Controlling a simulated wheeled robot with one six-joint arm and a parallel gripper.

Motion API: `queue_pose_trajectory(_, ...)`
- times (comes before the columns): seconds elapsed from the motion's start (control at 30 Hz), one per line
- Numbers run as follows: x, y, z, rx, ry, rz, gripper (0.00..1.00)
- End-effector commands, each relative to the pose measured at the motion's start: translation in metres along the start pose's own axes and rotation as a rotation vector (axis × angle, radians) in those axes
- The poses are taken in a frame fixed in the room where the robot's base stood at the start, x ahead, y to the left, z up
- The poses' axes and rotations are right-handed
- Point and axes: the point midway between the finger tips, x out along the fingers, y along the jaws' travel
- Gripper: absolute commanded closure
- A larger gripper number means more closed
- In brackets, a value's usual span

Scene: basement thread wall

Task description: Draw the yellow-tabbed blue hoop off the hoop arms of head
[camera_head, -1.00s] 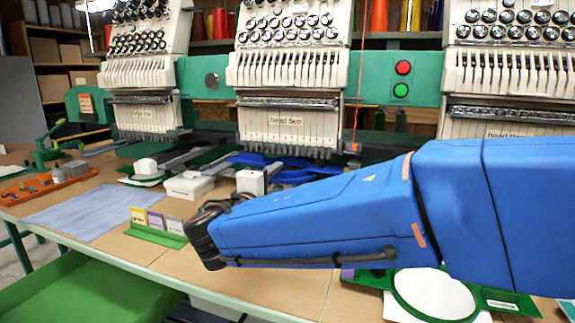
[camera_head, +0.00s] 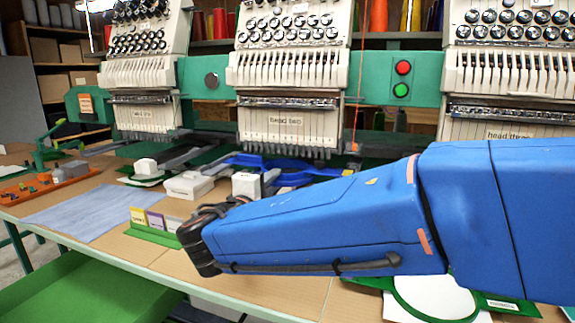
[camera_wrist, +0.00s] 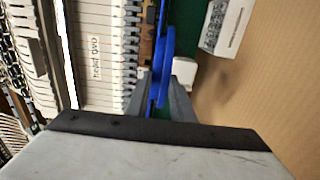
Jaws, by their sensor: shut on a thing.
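The blue hoop (camera_head: 290,164) is under head two (camera_head: 288,125) in the head view, partly hidden by my arm. A small yellow tab (camera_head: 347,172) shows at its right end. In the wrist view the hoop (camera_wrist: 166,62) appears edge-on as a blue strip between the grey fingers of my gripper (camera_wrist: 160,88), which is shut on it. The head two label (camera_wrist: 94,58) is left of it there.
A yellow, purple and white card holder (camera_head: 157,222) is left of my wrist. A green-framed white hoop (camera_head: 435,298) lies below my arm. Blue-grey cloth covers the left table.

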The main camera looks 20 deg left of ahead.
Motion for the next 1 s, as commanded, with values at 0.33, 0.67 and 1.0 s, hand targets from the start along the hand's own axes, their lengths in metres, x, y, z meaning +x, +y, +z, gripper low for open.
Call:
queue_pose_trajectory(0.33, -0.014, 0.001, 0.000, 0.000, 0.001, 0.001, 1.00)
queue_pose_trajectory(0.67, -0.028, 0.000, -0.001, 0.000, 0.002, 0.000, 1.00)
queue_pose_trajectory(1.0, -0.042, 0.000, 0.000, 0.000, 0.001, 0.000, 1.00)
